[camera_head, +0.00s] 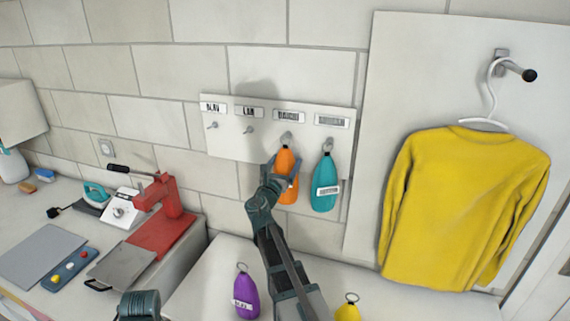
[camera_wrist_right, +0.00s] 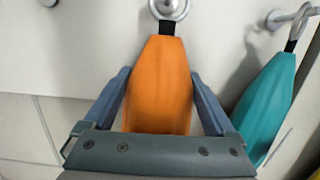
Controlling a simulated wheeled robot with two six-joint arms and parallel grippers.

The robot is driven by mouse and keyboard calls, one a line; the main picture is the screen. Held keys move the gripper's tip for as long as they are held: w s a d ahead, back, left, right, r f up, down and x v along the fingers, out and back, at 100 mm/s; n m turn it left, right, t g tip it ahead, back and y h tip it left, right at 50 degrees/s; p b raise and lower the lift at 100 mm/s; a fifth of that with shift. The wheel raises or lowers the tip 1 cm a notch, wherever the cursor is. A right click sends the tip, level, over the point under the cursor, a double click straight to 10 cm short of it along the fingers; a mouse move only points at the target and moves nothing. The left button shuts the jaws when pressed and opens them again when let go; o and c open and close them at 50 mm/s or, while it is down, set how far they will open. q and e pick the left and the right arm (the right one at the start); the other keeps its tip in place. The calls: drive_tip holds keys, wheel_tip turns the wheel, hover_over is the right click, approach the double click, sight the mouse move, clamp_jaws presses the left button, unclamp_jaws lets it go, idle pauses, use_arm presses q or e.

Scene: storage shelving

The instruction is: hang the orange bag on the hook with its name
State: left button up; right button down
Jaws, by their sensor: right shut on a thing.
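The orange bag (camera_head: 287,162) is upright below the third hook (camera_head: 287,138) on the white hook board (camera_head: 231,146). Its top ring (camera_wrist_right: 170,8) is at that hook in the right wrist view; I cannot tell for sure whether it is around the peg. The name label (camera_head: 288,117) above this hook is too blurred to read surely. My right gripper (camera_head: 282,178) is shut on the orange bag, with one finger on each side; its fingers also show in the right wrist view (camera_wrist_right: 160,105).
A teal bag (camera_head: 324,183) hangs on the fourth hook, close on the right. Two left hooks (camera_head: 212,125) are bare. A purple bag (camera_head: 245,294) and a yellow bag (camera_head: 348,310) stand below. A yellow sweater (camera_head: 465,205) hangs at right; a red press (camera_head: 165,215) stands left.

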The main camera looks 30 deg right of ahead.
unclamp_jaws()
drive_tip(key=b+v, duration=0.2)
drive_tip(key=v, duration=1.2)
drive_tip(key=s+a+f+m+g+y, duration=0.2)
drive_tip(key=s+f+m+g+y, duration=0.25)
drive_tip(key=f+m, duration=0.55)
drive_tip(key=s+a+f+m+g+y, duration=0.3)
drive_tip(key=s+f+m+g, duration=0.15)
drive_tip(key=f+m, duration=0.5)
drive_tip(key=s+a+f+m+g+y, duration=0.1)
drive_tip(key=s+a, duration=0.4)
drive_tip(key=a, duration=0.7)
drive_tip(key=s+a+f+m+g+y, duration=0.1)
drive_tip(key=s+a+f+y, duration=0.3)
drive_tip(key=a, duration=0.7)
drive_tip(key=shift+s+a+f+m+g+y, duration=0.4)
drive_tip(key=shift+s+g+y, duration=0.25)
drive_tip(key=shift+s+g, duration=0.4)
